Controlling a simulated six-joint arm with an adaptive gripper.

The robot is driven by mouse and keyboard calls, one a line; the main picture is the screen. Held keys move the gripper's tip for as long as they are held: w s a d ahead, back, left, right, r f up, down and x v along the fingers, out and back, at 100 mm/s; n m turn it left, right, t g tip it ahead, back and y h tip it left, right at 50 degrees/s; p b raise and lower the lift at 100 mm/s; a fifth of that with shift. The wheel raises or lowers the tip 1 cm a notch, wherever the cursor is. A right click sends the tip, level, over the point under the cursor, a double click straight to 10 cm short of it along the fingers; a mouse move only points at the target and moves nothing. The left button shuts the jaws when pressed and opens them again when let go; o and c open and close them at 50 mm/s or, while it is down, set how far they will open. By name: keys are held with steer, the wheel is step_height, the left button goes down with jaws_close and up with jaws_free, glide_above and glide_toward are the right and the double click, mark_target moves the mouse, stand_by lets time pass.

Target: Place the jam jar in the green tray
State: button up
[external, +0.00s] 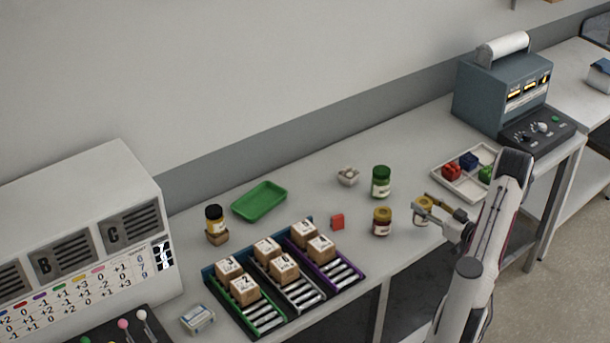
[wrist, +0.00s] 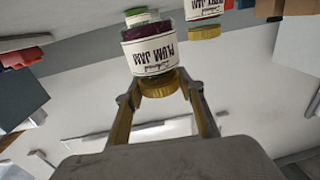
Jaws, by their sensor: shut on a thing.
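My gripper (external: 428,205) is shut on a jar (external: 421,217) with a gold lid, at the right part of the table. In the wrist view, the fingers (wrist: 158,98) are around its gold lid; the jar (wrist: 150,50) has dark contents and a label reading plum jam, upside down in the picture. I cannot tell whether its base touches the table. The green tray (external: 260,202) lies empty at the back left, far from my gripper.
A gold-lidded jar (external: 382,222) and a green-lidded jar (external: 381,182) stand left of my gripper. A white sorting tray (external: 450,183) lies right.

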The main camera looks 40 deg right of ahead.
steer(key=shift+f, duration=1.85)
steer(key=shift+f, duration=0.2)
steer(key=o, duration=1.6)
steer(key=shift+c, duration=0.2)
steer(key=shift+s, duration=0.15)
steer(key=shift+s+d, duration=0.15)
steer(key=shift+s, duration=0.9)
steer(key=s, duration=0.2)
steer(key=shift+s+a, duration=0.2)
steer(key=shift+s, duration=1.5)
